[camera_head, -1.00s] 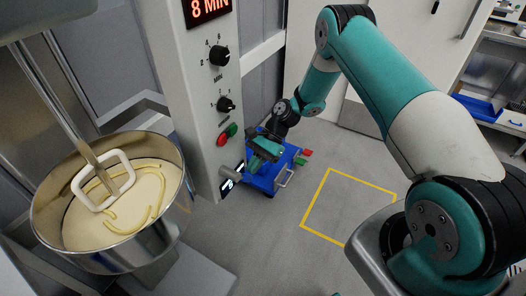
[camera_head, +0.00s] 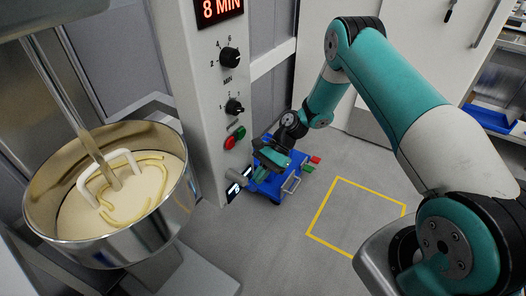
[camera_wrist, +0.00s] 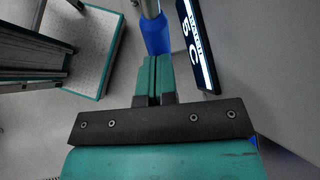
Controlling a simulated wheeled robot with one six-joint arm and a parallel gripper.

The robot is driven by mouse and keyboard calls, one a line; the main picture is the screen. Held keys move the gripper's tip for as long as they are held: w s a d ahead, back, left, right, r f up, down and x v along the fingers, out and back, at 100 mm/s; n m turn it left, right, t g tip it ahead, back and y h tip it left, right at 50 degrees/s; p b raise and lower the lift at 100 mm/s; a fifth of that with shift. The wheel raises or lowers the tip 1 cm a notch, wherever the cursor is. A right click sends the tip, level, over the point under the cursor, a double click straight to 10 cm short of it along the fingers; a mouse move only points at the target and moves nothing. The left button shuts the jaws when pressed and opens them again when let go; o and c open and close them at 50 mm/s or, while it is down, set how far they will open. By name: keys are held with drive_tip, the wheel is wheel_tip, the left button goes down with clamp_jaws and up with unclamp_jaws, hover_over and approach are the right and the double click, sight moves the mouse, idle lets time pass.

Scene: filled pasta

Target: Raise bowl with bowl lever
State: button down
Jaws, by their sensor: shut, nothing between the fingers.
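The steel mixing bowl (camera_head: 170,222) stands at left in the head view, holding pale dough around a mixing tool (camera_head: 105,175). The bowl lever (camera_wrist: 155,32), a metal rod with a blue grip, shows at the top of the wrist view. A grey rod end beside the column's foot in the head view seems to be part of it (camera_head: 236,178). My gripper (camera_wrist: 154,60) is shut and empty, its fingertips just below the blue grip in the picture. Whether they touch it I cannot tell. In the head view my gripper (camera_head: 258,174) is low beside the column.
The machine column (camera_head: 205,110) carries dials, red and green buttons, and a dark label panel (camera_wrist: 197,45) close to the lever. A blue wheeled cart (camera_head: 268,186) stands behind my gripper. The floor inside the yellow outline (camera_head: 360,212) is clear.

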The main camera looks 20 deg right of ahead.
drive_tip(key=shift+s+a+f, duration=0.2)
drive_tip(key=shift+s+f, duration=0.1)
drive_tip(key=shift+f, duration=0.1)
drive_tip(key=w+d+f+v, duration=0.1)
drive_tip(key=f+v, duration=0.1)
drive_tip(key=v, duration=1.2)
drive_tip(key=shift+w+d+r+b, duration=0.15)
drive_tip(key=shift+w+d+b, duration=0.25)
drive_tip(key=shift+w, duration=0.05)
